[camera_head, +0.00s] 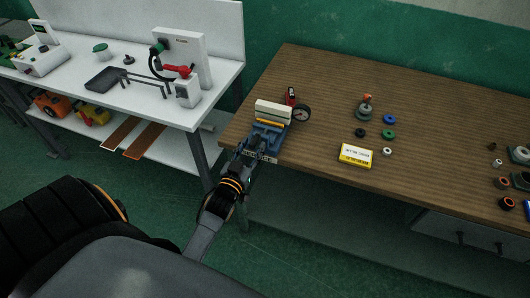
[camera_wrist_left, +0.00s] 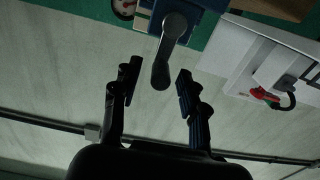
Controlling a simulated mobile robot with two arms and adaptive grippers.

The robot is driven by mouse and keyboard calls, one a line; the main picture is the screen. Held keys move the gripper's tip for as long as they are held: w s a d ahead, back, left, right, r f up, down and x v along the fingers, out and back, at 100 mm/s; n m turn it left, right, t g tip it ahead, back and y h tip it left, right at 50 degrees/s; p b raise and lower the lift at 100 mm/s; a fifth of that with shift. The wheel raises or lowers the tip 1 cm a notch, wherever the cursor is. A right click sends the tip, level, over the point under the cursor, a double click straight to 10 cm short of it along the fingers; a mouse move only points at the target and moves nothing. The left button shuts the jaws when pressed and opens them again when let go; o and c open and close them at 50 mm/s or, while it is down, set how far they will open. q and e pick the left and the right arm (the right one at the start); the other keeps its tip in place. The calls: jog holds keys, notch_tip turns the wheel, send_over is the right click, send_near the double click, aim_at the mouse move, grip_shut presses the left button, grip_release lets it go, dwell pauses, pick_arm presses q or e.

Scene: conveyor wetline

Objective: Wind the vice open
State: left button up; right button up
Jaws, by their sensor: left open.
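The blue vice (camera_head: 268,134) stands at the left front corner of the wooden workbench, with a pale block and a yellow strip at its top. My left gripper (camera_head: 245,152) is at the front of the vice, over the bench edge. In the left wrist view its two fingers are open, one on each side of the end of the vice's grey crank handle (camera_wrist_left: 174,28). Gaps show between handle and fingers, so the handle is not gripped. The blue vice body also shows at the top of that view (camera_wrist_left: 206,8). My right gripper is not in view.
Behind the vice are a round gauge (camera_head: 301,113) and a red item (camera_head: 291,95). A yellow-and-white box (camera_head: 355,155) and several small rings lie to the right on the wooden bench (camera_head: 420,115). A white table (camera_head: 215,75) with tools stands to the left.

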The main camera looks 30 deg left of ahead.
pick_arm(q)
jog(key=p+v, duration=0.2)
jog(key=v, duration=0.3)
jog(key=shift+r, duration=0.1)
jog(key=shift+v, duration=1)
jog(key=s+d+f+m+g+h+b, duration=0.1)
jog(key=s+d+f+g, duration=0.25)
jog(key=f, duration=0.75)
jog(key=s+d+f+m+g+h+b, duration=0.1)
jog(key=s+d+f+g+h+b, duration=0.2)
jog(key=f, duration=0.8)
jog(key=s+d+f+g, duration=0.2)
jog(key=s+d+f, duration=0.25)
jog(key=f, duration=0.65)
jog(key=s+f+m+g+b, duration=0.1)
jog(key=s+f+g, duration=0.3)
jog(key=s+f, duration=0.4)
jog(key=s+f+m+g+b, duration=0.2)
jog(key=s+f, duration=0.6)
jog(key=s, duration=0.9)
jog(key=shift+d+f+g, duration=0.25)
jog(key=shift+f+g, duration=0.1)
jog(key=shift+g, duration=0.6)
